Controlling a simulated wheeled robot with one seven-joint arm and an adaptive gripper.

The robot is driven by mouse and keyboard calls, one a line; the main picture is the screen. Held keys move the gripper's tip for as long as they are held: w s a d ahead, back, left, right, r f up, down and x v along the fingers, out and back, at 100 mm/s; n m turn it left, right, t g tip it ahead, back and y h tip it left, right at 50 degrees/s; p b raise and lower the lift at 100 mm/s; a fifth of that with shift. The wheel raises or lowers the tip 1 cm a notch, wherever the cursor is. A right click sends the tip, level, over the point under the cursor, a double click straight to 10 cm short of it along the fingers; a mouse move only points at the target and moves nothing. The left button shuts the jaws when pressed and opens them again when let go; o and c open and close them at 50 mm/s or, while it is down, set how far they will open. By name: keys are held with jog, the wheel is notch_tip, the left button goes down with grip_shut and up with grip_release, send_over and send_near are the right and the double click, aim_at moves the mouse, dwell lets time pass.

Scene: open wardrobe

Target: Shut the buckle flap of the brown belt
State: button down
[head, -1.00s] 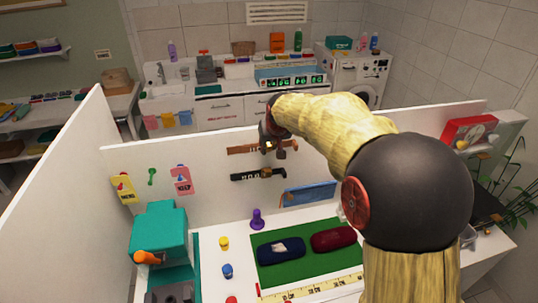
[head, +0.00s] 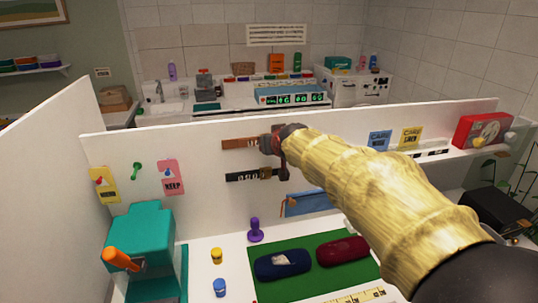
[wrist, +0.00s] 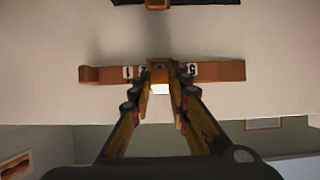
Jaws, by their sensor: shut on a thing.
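The brown belt (head: 238,144) lies level on the white partition, with its right part hidden behind my gripper in the head view. The flap's exact angle is hard to tell. In the head view my gripper (head: 271,143) covers the buckle.
A black belt (head: 243,178) hangs just below the brown one. A blue pouch (head: 308,203) is lower right. The teal box (head: 143,240), purple peg (head: 255,231) and green mat (head: 300,284) are below. Cards (head: 409,138) and a red box (head: 482,131) are at right.

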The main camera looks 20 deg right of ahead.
jog(key=shift+w+f+t+h+b, duration=0.15)
jog(key=shift+f+t+h+b, duration=0.55)
jog(key=shift+b, duration=4.25)
jog(key=shift+d+r+t+y+p, duration=0.1)
jog(key=shift+r+t+y+p, duration=0.15)
jog(key=shift+t, duration=0.55)
jog(key=shift+w+t+p, duration=0.1)
jog(key=shift+t+p, duration=0.3)
jog(key=shift+p, duration=0.5)
jog(key=shift+w+f+t+b, duration=0.1)
jog(key=shift+f+t+b, duration=0.2)
jog(key=shift+f+b, duration=0.15)
jog(key=shift+w+f+t+b, duration=0.1)
jog(key=shift+f+t+b, duration=0.25)
jog(key=shift+b, duration=0.85)
jog(key=shift+w+t+b, duration=0.1)
jog(key=shift+t+b, duration=0.25)
jog(key=shift+b, duration=0.25)
jog(key=shift+w+t+h, duration=0.15)
jog(key=shift+t+h, duration=0.3)
jog(key=shift+t, duration=0.25)
jog(key=c, duration=1.8)
grip_release()
